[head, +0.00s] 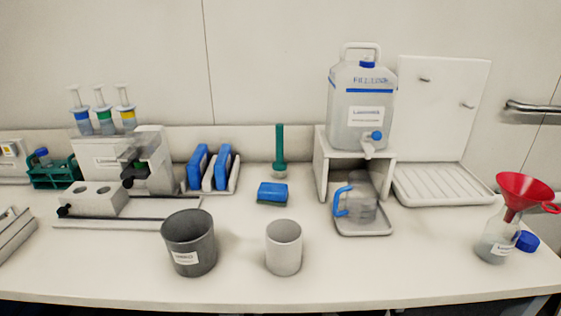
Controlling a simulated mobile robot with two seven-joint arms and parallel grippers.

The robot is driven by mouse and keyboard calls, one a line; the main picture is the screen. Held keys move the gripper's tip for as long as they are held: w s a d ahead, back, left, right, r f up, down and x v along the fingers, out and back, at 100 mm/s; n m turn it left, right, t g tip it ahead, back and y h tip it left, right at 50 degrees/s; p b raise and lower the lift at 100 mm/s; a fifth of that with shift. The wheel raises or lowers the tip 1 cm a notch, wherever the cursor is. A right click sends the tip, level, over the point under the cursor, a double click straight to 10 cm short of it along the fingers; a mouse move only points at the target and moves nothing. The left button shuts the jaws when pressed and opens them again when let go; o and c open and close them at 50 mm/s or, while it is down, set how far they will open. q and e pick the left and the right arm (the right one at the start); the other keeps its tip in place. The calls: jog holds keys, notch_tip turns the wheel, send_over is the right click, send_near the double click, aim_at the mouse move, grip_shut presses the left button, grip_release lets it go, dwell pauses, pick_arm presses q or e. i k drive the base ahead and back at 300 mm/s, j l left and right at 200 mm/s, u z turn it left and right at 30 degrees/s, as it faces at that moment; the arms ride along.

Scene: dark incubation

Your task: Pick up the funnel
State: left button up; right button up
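A red funnel (522,190) sits in the mouth of a clear bottle (496,243) with a white label, at the far right of the bench in the head view. Its wide cone faces up and a ring-shaped tab sticks out at its right. The lower part of its stem is inside the bottle neck. Neither of my grippers shows in the head view.
A blue cap (528,241) lies right beside the bottle. A blue-handled jug (360,203) stands on a tray left of it, under a carboy (361,110). A white drying rack (443,185) is behind. A grey cup (189,243) and white cup (284,248) stand near the front.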

aim_at(520, 192)
jog(key=z, duration=1.5)
jog(key=u, duration=1.35)
jog(key=z, duration=1.35)
jog(key=k+j+u, duration=0.2)
